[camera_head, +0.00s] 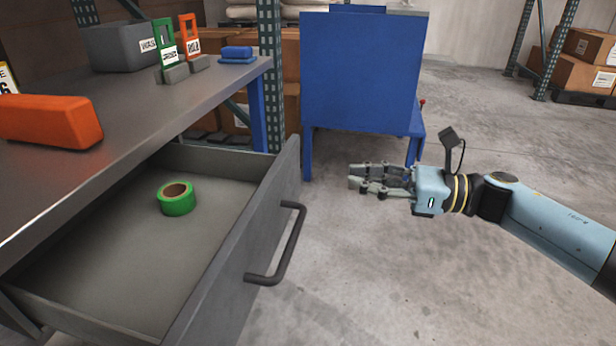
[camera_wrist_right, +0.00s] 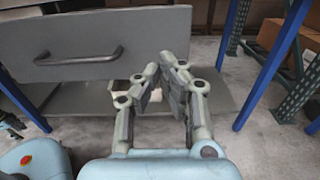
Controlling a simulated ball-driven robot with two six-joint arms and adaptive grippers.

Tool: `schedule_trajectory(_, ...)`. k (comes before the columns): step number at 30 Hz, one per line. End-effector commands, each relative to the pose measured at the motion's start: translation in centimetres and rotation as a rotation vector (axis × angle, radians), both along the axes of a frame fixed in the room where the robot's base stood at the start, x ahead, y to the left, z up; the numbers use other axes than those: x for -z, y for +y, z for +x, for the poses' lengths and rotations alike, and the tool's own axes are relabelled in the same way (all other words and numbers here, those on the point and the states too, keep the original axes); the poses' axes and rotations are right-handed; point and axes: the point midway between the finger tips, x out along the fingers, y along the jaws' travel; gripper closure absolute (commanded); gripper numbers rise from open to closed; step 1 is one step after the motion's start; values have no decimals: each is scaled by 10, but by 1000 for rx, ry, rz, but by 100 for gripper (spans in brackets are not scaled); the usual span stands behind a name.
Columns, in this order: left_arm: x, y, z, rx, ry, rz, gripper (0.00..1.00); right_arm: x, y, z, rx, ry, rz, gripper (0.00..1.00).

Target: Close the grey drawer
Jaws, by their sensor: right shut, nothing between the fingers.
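The grey drawer (camera_head: 234,262) is pulled well out from under the grey table, and a roll of green tape (camera_head: 177,199) lies inside it. Its dark bar handle (camera_head: 281,246) is on the front panel, facing right. My right gripper (camera_head: 352,177) is shut and empty, to the right of the drawer front and apart from it, pointing left. In the right wrist view the drawer front (camera_wrist_right: 110,35) with its handle (camera_wrist_right: 78,58) is at the upper left, beyond the shut fingers (camera_wrist_right: 170,62). My left gripper is not in view.
On the tabletop (camera_head: 140,110) are an orange block (camera_head: 52,121), a grey bin (camera_head: 122,46), green and orange label stands and a blue item (camera_head: 237,54). A blue cabinet (camera_head: 362,75) stands behind my right gripper. Bare floor lies right of the drawer.

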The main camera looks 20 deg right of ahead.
Motion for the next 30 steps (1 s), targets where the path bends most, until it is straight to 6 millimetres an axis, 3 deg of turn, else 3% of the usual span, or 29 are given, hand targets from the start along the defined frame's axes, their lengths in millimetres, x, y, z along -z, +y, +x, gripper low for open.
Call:
schedule_trajectory(6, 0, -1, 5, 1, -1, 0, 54, 0, 40, 27, 1, -1, 4, 100)
schedule_trajectory(12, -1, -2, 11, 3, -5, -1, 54, 0, 65, 44, 1, 1, 3, 100)
schedule_trajectory(18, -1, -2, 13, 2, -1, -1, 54, 1, 75, 51, 1, 2, 1, 100)
schedule_trajectory(30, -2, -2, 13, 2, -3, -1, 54, 1, 76, 51, 1, 2, 1, 100)
